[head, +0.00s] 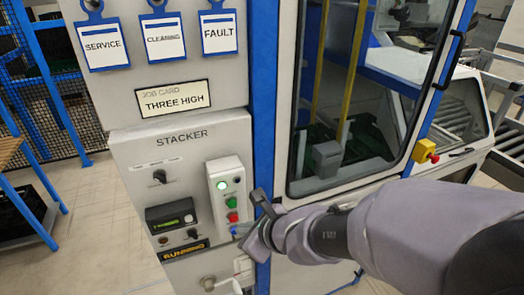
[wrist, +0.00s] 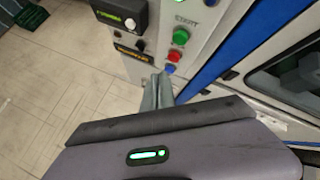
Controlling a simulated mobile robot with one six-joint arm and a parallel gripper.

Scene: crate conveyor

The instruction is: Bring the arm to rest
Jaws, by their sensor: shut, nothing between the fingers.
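My gripper (head: 243,232) is shut and empty, at the lower part of the stacker's button box (head: 227,180). Its fingertips are close to the blue button (head: 233,231); I cannot tell whether they touch it. In the wrist view the closed grey fingers (wrist: 158,90) point up at the panel, just below the blue button (wrist: 170,69). The red button (wrist: 174,56) and the green button (wrist: 180,36), under a START label, are above it. My arm reaches in from the lower right in the head view.
The stacker panel (head: 180,145) carries a knob (head: 160,177), a small display (head: 171,215) and a RUNNING plate (head: 184,250). A glazed door (head: 365,90) and a yellow box with a red button (head: 425,151) are right. Open floor (head: 105,230) lies left, beside a blue-legged table (head: 25,165).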

